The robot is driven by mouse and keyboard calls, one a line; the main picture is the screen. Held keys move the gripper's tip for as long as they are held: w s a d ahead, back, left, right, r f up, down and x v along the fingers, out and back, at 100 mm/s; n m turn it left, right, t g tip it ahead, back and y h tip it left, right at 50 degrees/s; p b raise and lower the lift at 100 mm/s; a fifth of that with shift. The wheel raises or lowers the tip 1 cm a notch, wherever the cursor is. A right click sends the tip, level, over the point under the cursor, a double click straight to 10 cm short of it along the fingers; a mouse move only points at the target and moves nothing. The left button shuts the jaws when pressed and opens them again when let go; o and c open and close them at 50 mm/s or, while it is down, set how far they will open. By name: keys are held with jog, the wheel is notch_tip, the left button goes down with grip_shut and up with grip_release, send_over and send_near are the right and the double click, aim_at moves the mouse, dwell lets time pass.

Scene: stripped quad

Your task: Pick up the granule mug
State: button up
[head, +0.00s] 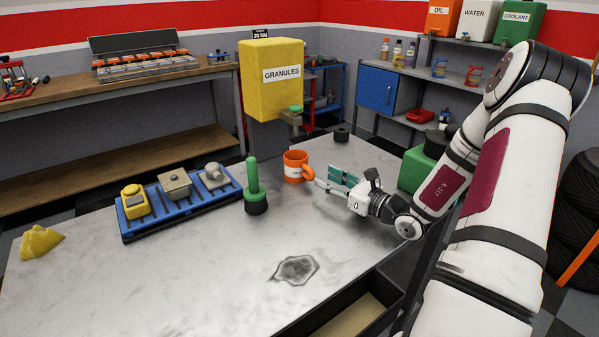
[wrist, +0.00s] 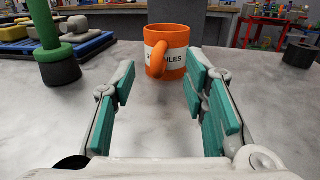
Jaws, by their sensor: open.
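The granule mug (head: 294,168) is orange with a white label and stands upright on the grey table (head: 200,275). In the wrist view the mug (wrist: 167,50) is ahead of my gripper, between the lines of its two fingers, with its handle turned toward me. The handle hides part of the label. My gripper (head: 325,178) has teal finger pads and is low over the table, to the right of the mug. In the wrist view my gripper (wrist: 160,92) is open, with nothing between its fingers. A gap shows between the fingertips and the mug body.
A green-handled tool with a black base (head: 256,190) stands left of the mug. A blue tray (head: 190,212) with several parts lies further left. A black ring (head: 342,134) sits behind. A yellow granules hopper (head: 270,85) rises at the back. A dark stain marks the clear front table.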

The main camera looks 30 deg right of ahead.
aim_at(313, 174)
jog(key=shift+x, duration=3.1)
jog(key=shift+f, duration=0.15)
grip_shut()
